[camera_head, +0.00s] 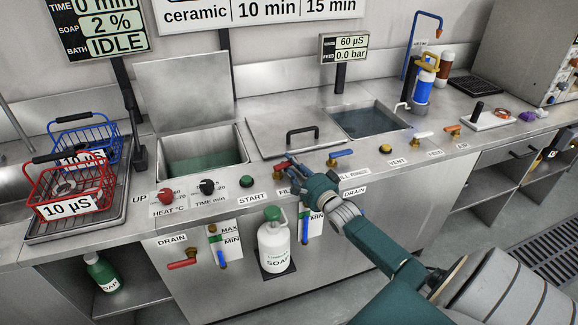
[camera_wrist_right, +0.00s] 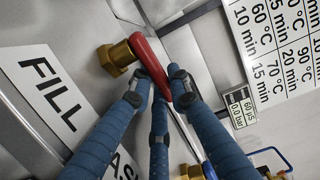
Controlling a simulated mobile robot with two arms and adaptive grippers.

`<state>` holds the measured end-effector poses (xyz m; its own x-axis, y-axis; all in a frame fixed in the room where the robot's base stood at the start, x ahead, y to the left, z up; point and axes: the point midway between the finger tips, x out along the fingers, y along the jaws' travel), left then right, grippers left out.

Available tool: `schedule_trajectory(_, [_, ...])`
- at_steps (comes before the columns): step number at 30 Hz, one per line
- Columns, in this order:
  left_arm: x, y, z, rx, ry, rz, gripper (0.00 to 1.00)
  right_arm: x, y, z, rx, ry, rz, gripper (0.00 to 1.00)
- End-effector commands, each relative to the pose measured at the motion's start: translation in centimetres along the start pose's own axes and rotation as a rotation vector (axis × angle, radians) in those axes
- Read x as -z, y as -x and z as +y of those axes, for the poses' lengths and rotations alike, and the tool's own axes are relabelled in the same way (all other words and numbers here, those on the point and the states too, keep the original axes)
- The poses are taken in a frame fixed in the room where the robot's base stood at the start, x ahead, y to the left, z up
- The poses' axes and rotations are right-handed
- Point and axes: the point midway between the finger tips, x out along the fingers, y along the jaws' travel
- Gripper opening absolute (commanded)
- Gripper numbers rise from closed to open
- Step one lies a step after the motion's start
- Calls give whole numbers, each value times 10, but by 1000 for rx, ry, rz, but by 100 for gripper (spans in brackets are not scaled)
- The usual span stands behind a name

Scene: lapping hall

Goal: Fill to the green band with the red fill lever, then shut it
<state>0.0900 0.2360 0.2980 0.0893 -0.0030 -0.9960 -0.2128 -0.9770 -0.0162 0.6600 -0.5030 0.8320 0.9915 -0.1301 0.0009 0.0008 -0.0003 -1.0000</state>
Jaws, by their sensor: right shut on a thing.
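My right gripper (camera_head: 296,170) is at the FILL valve on the front of the steel counter. In the right wrist view its blue fingers (camera_wrist_right: 162,88) are closed around the free end of the red fill lever (camera_wrist_right: 146,58). The lever sits on a brass valve (camera_wrist_right: 117,55) beside the FILL label (camera_wrist_right: 50,87). My left gripper is out of view.
A blue-handled lever (camera_head: 341,154) is just right of my gripper. A closed lid (camera_head: 296,136) with a black handle lies behind it. Red and blue baskets (camera_head: 70,185) stand at the left.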

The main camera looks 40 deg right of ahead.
Motion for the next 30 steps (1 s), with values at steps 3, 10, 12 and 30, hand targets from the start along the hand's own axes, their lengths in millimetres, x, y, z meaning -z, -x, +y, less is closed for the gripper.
schedule_trajectory(3, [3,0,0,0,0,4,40,0,0,1,-2,-1,1,0])
schedule_trajectory(10, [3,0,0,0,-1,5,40,0,0,1,-2,0,1,38])
schedule_trajectory(12, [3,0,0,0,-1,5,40,0,0,1,-2,0,1,38])
schedule_trajectory(30, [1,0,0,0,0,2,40,-1,68,3,-6,-1,0,38])
